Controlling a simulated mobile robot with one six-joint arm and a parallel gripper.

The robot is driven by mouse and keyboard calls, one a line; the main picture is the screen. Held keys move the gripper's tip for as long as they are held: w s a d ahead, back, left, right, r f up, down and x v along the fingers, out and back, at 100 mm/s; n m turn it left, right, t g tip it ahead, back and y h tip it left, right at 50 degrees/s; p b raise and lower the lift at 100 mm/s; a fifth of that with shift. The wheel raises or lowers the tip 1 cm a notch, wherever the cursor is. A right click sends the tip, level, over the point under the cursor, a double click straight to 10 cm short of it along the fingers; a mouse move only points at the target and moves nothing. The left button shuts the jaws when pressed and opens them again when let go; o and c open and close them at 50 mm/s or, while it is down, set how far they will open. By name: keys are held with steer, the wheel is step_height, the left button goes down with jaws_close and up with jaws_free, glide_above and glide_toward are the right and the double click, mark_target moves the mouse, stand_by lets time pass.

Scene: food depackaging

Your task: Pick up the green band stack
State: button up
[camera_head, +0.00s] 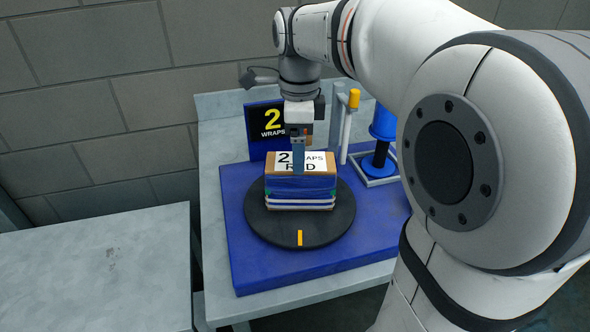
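My gripper (298,160) points down at the box, its blue-grey finger part in front of the label on the box's top. I cannot see whether its fingers are apart, or whether it touches the box. The brown box (270,163) sits on a round black turntable (333,225). Its white label (317,165) reads "2 WRAPS RED", partly hidden by my gripper. Blue wrap (310,187) and white bands (300,205) run round its sides. Small green bits (333,192) show at the box's sides; I cannot make out a separate green band stack.
The turntable stands on a blue base (270,269) on a grey table. A black "2 WRAPS" sign (270,122) stands behind. A yellow-topped post (347,125) and a blue spool (380,145) stand right of the box. The grey left table (95,270) is bare.

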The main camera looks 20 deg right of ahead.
mark_target(300, 182)
steer(key=f, duration=0.7)
steer(key=shift+s+d, duration=0.15)
steer(key=shift+s, duration=0.1)
steer(key=shift+c, duration=0.3)
steer(key=c, duration=1.3)
steer(key=shift+o, duration=0.2)
